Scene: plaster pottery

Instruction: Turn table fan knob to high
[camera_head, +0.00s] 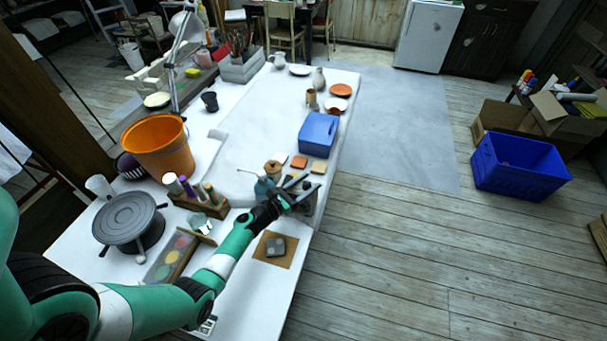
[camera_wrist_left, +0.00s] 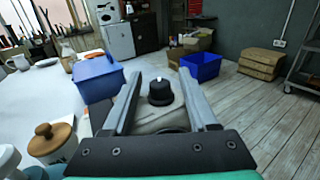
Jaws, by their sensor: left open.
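The black knob (camera_wrist_left: 160,92) sits on a grey base (camera_wrist_left: 155,119) in the left wrist view, with a small white mark on its top. I take this to be the fan knob; its setting cannot be read. In the head view the grey device (camera_head: 310,204) is mostly hidden by my left gripper (camera_head: 308,185). My left gripper also shows in the left wrist view (camera_wrist_left: 163,82). It is open, with one finger on each side of the knob and a visible gap to each. My right gripper is not in view.
A blue box (camera_head: 319,134), a lidded wooden jar (camera_head: 273,168) and small coloured tiles (camera_head: 299,162) stand close by on the white table (camera_head: 262,125). A grey block (camera_head: 275,246) lies on a brown board nearer me. The floor right of the table is clear up to a blue crate (camera_head: 520,167).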

